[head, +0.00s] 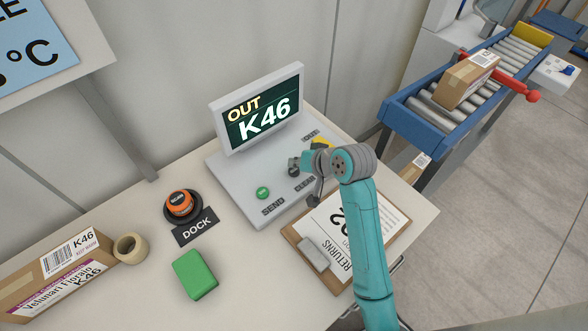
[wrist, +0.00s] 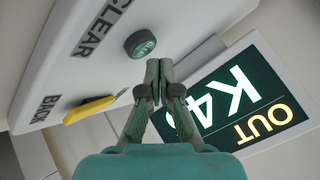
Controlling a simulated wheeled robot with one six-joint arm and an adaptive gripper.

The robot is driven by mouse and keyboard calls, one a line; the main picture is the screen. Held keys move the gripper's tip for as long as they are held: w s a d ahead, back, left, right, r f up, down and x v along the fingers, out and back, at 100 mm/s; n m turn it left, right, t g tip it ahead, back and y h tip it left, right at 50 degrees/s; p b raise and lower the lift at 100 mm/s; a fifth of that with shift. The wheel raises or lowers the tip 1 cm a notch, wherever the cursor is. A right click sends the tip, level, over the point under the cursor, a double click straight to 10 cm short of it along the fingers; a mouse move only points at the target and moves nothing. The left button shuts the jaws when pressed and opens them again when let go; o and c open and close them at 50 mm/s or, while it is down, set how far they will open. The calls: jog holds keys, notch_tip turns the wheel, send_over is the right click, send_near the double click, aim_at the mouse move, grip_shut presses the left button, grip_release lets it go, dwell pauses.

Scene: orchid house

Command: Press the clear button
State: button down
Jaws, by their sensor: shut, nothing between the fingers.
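The console (head: 234,176) is a pale sloped panel with a screen (head: 262,112) reading "OUT K46". In the wrist view, a dark round button (wrist: 140,43) with small green lettering sits beside the printed word "CLEAR" (wrist: 100,28). My gripper (wrist: 158,64) is shut and empty. Its fingertips appear just below and right of that button in the wrist view; I cannot tell how high they are above the panel. In the head view my gripper (head: 293,163) is over the panel, and my arm partly hides the buttons there.
A yellow button (wrist: 88,109) sits near "BACK" and a green button (head: 262,193) near "SEND". The screen (wrist: 240,100) stands close to my fingers. A clipboard (head: 371,247), green block (head: 195,274), orange-topped dock (head: 179,203), tape roll (head: 130,248) and carton (head: 65,270) are on the table.

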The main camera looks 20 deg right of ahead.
aim_at(296, 171)
jog(key=shift+f, duration=0.2)
dwell(0.3)
jog(key=shift+f, duration=0.25)
jog(key=shift+f, duration=0.45)
dwell(0.7)
jog(key=shift+r, duration=0.9)
jog(key=shift+r, duration=0.1)
jog(key=shift+r, duration=2.4)
